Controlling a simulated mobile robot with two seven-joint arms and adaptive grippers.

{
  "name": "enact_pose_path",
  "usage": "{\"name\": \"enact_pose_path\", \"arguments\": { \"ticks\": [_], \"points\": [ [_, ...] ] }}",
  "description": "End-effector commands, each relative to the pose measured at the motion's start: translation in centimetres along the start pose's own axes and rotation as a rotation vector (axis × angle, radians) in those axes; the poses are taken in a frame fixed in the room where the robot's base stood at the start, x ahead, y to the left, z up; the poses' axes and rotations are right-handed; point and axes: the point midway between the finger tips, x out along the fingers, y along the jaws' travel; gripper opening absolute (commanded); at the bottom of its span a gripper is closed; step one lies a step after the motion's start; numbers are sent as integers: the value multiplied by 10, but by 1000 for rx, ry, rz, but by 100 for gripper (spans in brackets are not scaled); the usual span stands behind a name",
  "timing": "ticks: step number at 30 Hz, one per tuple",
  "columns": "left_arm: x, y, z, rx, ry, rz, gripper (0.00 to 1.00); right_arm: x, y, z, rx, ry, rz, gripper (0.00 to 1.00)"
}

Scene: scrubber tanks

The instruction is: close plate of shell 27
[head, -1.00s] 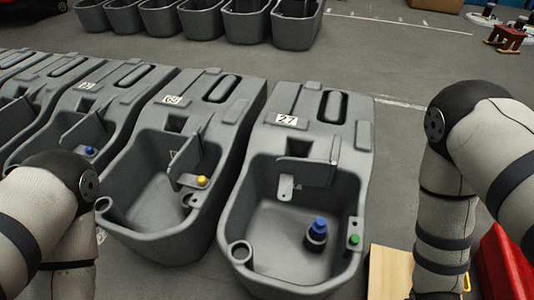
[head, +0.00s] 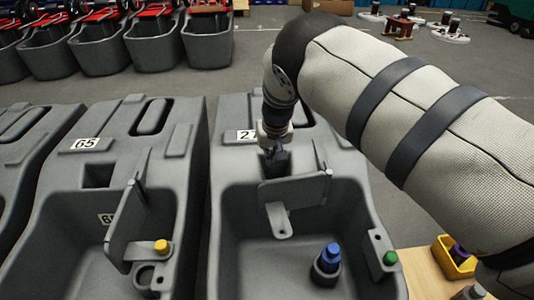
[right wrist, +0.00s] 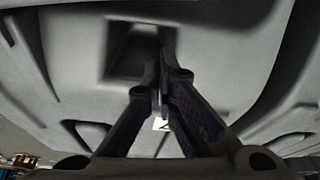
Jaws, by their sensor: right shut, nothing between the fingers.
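Shell 27 (head: 226,162) is the grey tank in the middle of the head view, its number label (head: 245,136) partly covered by my right arm. Its grey plate (head: 303,190) stands raised at the back of the basin, with a tab with a hole (head: 279,220) hanging at its left. My right gripper (head: 277,166) is shut and empty, pointing down just behind the plate's left part; I cannot tell whether it touches. In the right wrist view the closed fingers (right wrist: 161,92) are in front of a dark recess (right wrist: 137,50) in grey shell surface. My left gripper is not in view.
Blue (head: 329,256) and green (head: 390,258) caps are in shell 27. Shell 65 (head: 55,190) stands close on the left with its own raised plate (head: 125,225) and yellow cap (head: 161,246). A yellow bin (head: 452,262) sits on a wooden surface at right.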

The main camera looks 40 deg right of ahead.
Motion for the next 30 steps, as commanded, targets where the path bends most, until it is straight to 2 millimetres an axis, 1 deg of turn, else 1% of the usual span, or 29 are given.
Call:
{"name": "enact_pose_path", "arguments": {
  "ticks": [1, 4, 5, 6, 7, 10, 15, 30],
  "points": [
    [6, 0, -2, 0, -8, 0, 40, 17, 0, 3, -2, -5, 2, 0],
    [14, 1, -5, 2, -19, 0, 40, 38, 1, 4, -2, -5, 3, 0],
    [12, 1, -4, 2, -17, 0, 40, 36, 0, 5, 0, -5, 1, 0],
    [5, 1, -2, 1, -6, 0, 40, 24, 0, 10, 3, -2, -2, 0],
    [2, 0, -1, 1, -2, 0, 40, 20, -1, 14, 2, 0, -2, 0],
    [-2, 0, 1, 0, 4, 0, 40, 14, 0, 25, 2, 1, -2, 0],
    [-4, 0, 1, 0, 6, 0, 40, 12, 0, 35, 0, 0, 1, 0],
    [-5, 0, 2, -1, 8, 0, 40, 12, -2, 36, -27, -1, -9, 0]
  ]
}}
